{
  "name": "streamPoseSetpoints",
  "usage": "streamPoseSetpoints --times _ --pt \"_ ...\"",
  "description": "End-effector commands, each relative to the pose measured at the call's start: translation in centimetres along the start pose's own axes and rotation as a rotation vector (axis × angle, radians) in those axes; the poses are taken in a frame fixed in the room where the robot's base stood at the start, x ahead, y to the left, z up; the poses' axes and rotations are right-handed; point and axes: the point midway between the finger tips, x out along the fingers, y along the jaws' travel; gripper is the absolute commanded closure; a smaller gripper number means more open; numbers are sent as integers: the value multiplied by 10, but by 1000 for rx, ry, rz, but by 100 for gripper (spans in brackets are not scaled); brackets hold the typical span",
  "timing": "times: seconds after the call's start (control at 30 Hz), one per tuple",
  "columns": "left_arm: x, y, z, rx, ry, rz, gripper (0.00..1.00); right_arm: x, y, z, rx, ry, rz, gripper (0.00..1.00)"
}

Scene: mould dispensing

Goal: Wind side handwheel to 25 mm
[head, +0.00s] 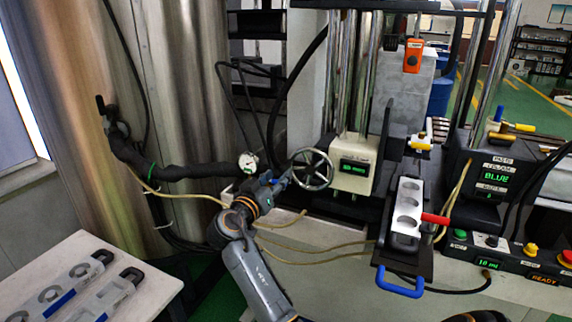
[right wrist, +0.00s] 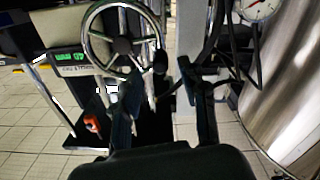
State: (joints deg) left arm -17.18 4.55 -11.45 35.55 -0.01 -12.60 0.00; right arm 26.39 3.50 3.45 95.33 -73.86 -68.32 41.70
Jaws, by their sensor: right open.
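The side handwheel (head: 313,169) is a spoked metal wheel on the left side of a cream housing (head: 345,148). It also shows in the right wrist view (right wrist: 123,45), with a dark crank knob (right wrist: 160,62) at its lower right rim. A small green display (head: 354,168) sits on the housing; its digits are too small to read. My right gripper (head: 285,178) is just left of the wheel. In the right wrist view its open fingers (right wrist: 160,78) stand on either side of the knob, with nothing visibly gripped. My left gripper is out of view.
A pressure gauge (head: 248,162) and hoses are close left of my right gripper. A mould tray (head: 408,215) with a red handle is right of the housing. A control panel (head: 510,262) is at far right. A white table (head: 150,297) with mould plates is at lower left.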

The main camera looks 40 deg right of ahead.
Motion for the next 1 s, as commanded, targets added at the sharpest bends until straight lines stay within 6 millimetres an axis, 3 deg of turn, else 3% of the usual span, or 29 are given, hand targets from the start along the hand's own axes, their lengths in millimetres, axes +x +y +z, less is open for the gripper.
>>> streamPoseSetpoints --times 0.1,0.3,0.73,0.77,0.97,1.0 --pt "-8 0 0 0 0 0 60 26 1 -3 -2 2 2 57" --pt "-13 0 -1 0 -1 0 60 54 0 -2 -1 1 0 57" --pt "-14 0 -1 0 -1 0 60 65 0 0 1 -1 -2 57" --pt "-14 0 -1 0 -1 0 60 65 0 0 1 -1 -2 59" --pt "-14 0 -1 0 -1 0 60 65 0 0 1 0 -2 100" --pt "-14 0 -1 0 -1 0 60 65 0 0 1 0 -2 100"
